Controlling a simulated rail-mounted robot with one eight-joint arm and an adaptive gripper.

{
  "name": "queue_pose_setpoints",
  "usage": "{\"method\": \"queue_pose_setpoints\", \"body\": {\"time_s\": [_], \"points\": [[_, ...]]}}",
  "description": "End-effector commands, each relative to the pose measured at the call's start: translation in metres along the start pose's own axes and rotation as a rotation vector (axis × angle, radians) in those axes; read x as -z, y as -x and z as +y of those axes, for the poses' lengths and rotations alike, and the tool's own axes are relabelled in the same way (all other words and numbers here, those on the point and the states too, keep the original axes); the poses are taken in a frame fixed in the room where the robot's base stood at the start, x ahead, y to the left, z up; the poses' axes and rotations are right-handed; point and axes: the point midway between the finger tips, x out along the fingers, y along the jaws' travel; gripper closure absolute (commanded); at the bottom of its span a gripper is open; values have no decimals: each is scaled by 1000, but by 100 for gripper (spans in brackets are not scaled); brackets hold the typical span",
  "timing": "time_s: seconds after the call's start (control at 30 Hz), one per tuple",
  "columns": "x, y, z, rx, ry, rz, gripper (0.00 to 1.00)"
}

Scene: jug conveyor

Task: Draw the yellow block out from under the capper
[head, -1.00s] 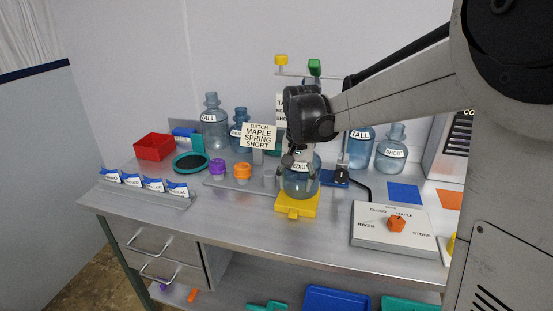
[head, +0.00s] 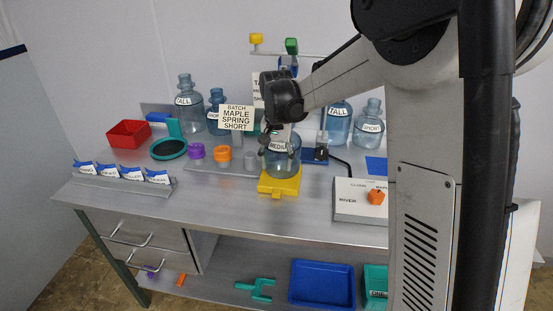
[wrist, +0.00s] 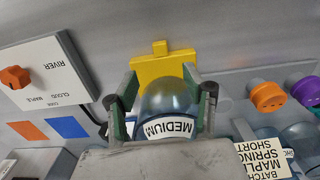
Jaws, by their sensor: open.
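The yellow block (head: 279,187) lies near the bench's front edge, with a tab toward the front. A clear blue jug labelled MEDIUM (head: 284,164) stands upright over it. In the wrist view the yellow block (wrist: 165,68) shows beyond the jug (wrist: 168,100). My gripper (head: 279,145) is above the block at the jug. In the wrist view my gripper (wrist: 161,98) is open, one finger on each side of the jug. I cannot tell whether the fingers touch it. My arm hides much of what is behind the jug, and I cannot clearly make out the capper.
A sign reading MAPLE SPRING SHORT (head: 237,118) stands left of my gripper. Purple (head: 195,151) and orange (head: 222,153) caps stand left of the block. A dial panel (head: 352,207) is at the right. Tall and short jugs stand behind. The bench in front of the block is clear.

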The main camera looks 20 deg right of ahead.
Motion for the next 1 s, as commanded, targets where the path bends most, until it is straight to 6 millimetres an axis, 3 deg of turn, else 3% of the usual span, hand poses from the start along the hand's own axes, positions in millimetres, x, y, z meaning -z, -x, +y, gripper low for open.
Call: {"method": "queue_pose_setpoints", "body": {"time_s": [0.6, 0.8, 1.0], "points": [[0, -100, 0, 0, 0, 0, 54], [0, -120, 0, 0, 0, 0, 54], [0, -126, 0, 0, 0, 0, 54]]}}
